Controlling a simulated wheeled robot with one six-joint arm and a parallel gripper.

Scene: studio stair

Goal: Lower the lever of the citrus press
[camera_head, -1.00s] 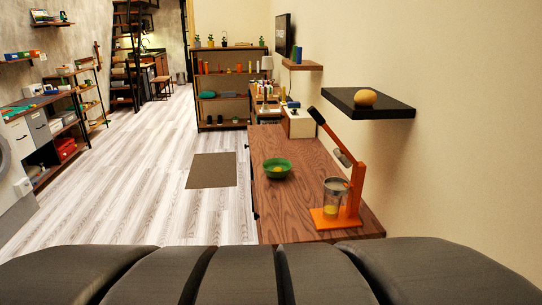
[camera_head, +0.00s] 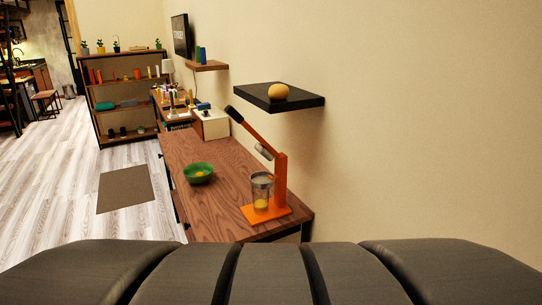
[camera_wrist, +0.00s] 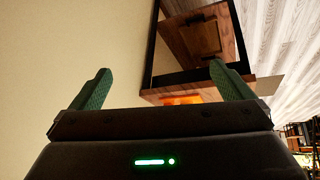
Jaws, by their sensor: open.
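The citrus press (camera_head: 281,185) is orange and stands near the front right of the wooden counter (camera_head: 215,160). Its lever (camera_head: 241,122) is raised, slanting up to the left and ending in a dark handle (camera_head: 233,113). A clear cup with something yellow in it (camera_head: 261,192) stands on the press base. My gripper (camera_wrist: 160,85) shows only in the wrist view, with its two green fingers wide apart and nothing between them. A bit of orange (camera_wrist: 182,99), perhaps the press base, shows beyond the fingers there. The gripper is apart from the lever.
A black wall shelf (camera_head: 300,101) with a round orange-yellow fruit (camera_head: 278,91) hangs above the press. A green bowl (camera_head: 198,173) sits on the counter left of the press. A white box (camera_head: 212,124) stands behind.

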